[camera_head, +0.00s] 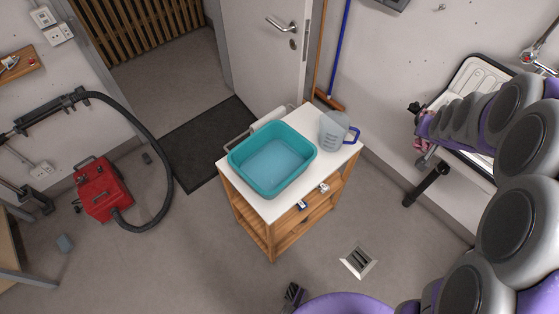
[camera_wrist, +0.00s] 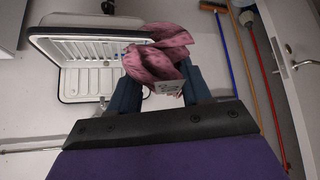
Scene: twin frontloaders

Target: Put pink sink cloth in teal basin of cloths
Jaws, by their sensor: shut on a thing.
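The pink sink cloth (camera_wrist: 165,45) is bunched between the two fingers of my gripper (camera_wrist: 160,78) in the wrist view. My gripper is shut on it, and folds of the cloth stick out beyond the fingertips. In the head view only a small pink part of the cloth (camera_head: 420,144) shows beside my gripper (camera_head: 417,125), at the right, in front of the wall sink. The teal basin (camera_head: 237,158) stands on a white-topped wooden cart in the middle of the head view, well left of my gripper. I see no cloths inside it.
A clear jug (camera_head: 334,131) with a blue handle stands on the cart (camera_head: 271,207), right of the basin. The white sink (camera_head: 473,77) hangs on the right wall. A red vacuum (camera_head: 102,188) with a black hose is at the left. Floor between cart and sink is mostly clear.

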